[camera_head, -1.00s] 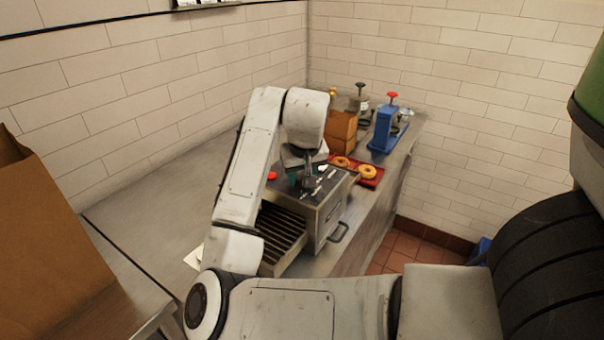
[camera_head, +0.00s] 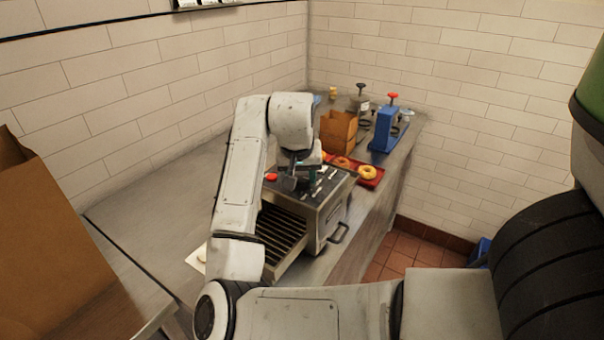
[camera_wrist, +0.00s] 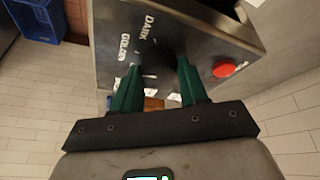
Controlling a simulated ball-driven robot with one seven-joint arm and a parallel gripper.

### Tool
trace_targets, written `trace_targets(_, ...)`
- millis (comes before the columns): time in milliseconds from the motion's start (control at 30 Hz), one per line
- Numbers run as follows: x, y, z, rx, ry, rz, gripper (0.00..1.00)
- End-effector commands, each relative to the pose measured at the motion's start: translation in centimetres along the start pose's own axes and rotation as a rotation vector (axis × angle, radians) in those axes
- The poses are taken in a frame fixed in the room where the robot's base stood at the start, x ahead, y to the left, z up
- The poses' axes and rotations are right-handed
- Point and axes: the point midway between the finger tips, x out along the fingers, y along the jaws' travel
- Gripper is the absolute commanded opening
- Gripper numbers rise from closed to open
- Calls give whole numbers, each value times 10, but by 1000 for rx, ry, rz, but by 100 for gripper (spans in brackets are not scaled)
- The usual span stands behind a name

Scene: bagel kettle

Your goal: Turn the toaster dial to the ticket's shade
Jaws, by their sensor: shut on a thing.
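The toaster (camera_head: 325,220) stands on the counter in the head view, with a dark control panel on top and a slatted conveyor at its front. My gripper (camera_head: 291,178) is down at this panel. In the wrist view, the green fingers of my gripper (camera_wrist: 158,75) are on both sides of the dark dial (camera_wrist: 164,58), shut on it. The words DARK and GOLDEN show on the panel to the left of the dial. The dial's pointer is hidden or too dark to make out. Tickets (camera_head: 205,3) hang at the top edge of the head view, cut off and unreadable.
A red button (camera_wrist: 224,69) sits right of the dial. A red tray (camera_head: 371,182) with bagels, a wooden box (camera_head: 338,131) and a blue press (camera_head: 384,130) stand behind the toaster. A brown paper bag (camera_head: 45,240) is at left. The counter left of the toaster is mostly clear.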

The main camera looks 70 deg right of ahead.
Motion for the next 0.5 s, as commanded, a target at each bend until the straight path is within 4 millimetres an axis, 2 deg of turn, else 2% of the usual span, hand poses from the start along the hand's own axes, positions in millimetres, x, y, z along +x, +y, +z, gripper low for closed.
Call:
trace_targets(200,0,-1,-1,115,-8,49,13)
trace_targets(500,0,-1,-1,198,-14,83,12)
